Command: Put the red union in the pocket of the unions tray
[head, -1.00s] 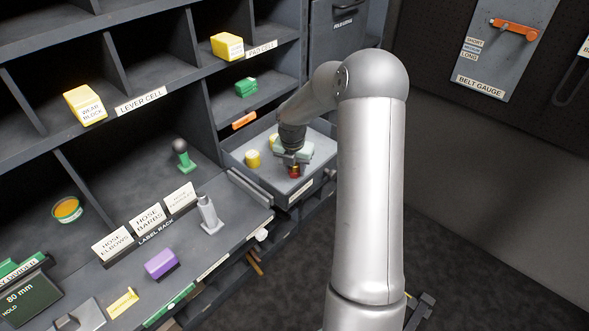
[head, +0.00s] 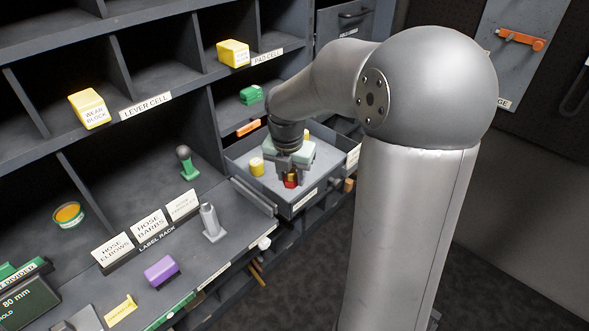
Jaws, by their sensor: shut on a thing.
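My gripper (head: 290,177) points down over an open grey drawer-like tray (head: 291,208) at the right end of the shelving. It is shut on the red union (head: 290,183), a small red piece with a bit of yellow above it. The fingers hide part of the union, and I cannot tell whether it touches the tray floor. A yellow cylinder (head: 256,166) stands in the tray to the left of my gripper. The tray's front label is too small to read, and no pocket can be made out.
A raised lip (head: 252,196) runs along the tray's left side. On the bench to the left stand a grey fitting (head: 210,222), a purple block (head: 161,270) and the label rack cards (head: 150,225). A green piece (head: 251,94) sits in the cubby above.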

